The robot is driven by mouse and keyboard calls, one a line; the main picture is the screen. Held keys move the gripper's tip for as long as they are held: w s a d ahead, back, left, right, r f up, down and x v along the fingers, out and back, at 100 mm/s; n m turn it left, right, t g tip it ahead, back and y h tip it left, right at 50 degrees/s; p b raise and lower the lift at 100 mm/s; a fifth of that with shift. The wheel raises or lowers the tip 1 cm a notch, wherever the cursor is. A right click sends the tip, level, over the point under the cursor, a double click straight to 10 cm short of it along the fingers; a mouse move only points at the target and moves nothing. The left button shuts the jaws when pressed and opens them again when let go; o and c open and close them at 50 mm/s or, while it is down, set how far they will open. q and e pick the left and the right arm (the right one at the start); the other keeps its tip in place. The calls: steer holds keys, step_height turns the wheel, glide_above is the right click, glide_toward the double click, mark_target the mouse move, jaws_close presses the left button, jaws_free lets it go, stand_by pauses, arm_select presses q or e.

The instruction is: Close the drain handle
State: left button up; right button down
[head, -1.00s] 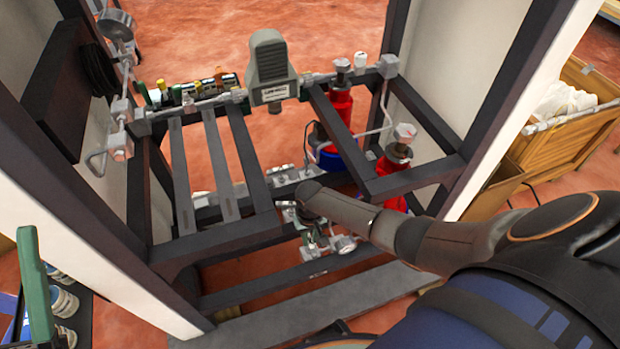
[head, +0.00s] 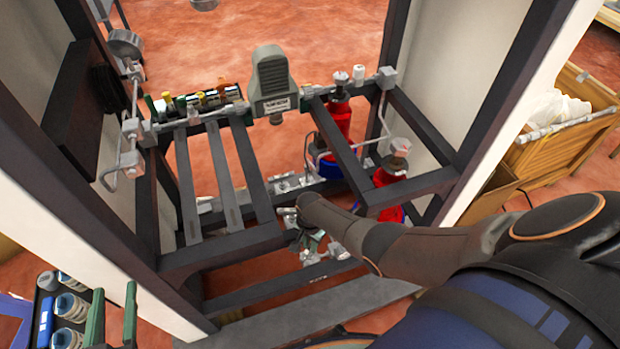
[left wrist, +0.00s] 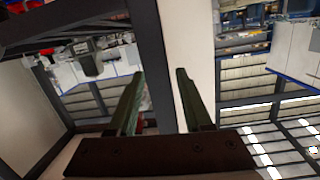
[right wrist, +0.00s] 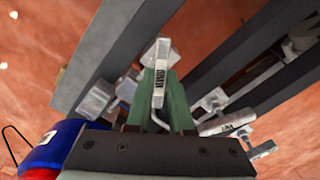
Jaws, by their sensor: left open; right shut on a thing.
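A silver handle (right wrist: 158,88) with a printed label, too small to read surely, stands between the green fingers of my right gripper (right wrist: 160,92) in the right wrist view. The fingers are shut on it. In the head view my right gripper (head: 308,241) is low in the dark frame, by the lower pipe fittings, and my arm hides most of the handle. My left gripper (head: 113,318) is open and empty at the lower left, outside the frame post. Its spread fingers (left wrist: 155,100) also show in the left wrist view.
Dark frame bars (head: 218,245) surround the right gripper. Red cylinders (head: 388,175) stand to its right. Another labelled silver handle (right wrist: 228,125) is close by in the right wrist view. A rack of jars (head: 70,308) is beside the left gripper.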

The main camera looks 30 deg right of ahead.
steer(key=m, duration=0.3)
steer(key=shift+m, duration=0.4)
arm_select(q)
steer(key=shift+n+g+y, duration=0.3)
steer(key=shift+g, duration=0.6)
steer(key=shift+s+a+f+p, duration=0.15)
steer(key=shift+s+f, duration=0.15)
steer(key=shift+f, duration=0.7)
steer(key=shift+s+d+f+p, duration=0.15)
steer(key=shift+s+f, duration=0.1)
steer(key=shift+f, duration=0.75)
arm_select(e)
steer(key=shift+m, duration=1.8)
arm_select(q)
steer(key=shift+s+f, duration=0.1)
steer(key=shift+f, duration=0.05)
arm_select(e)
steer(key=shift+d, duration=0.1)
steer(key=c, duration=0.8)
jaws_free()
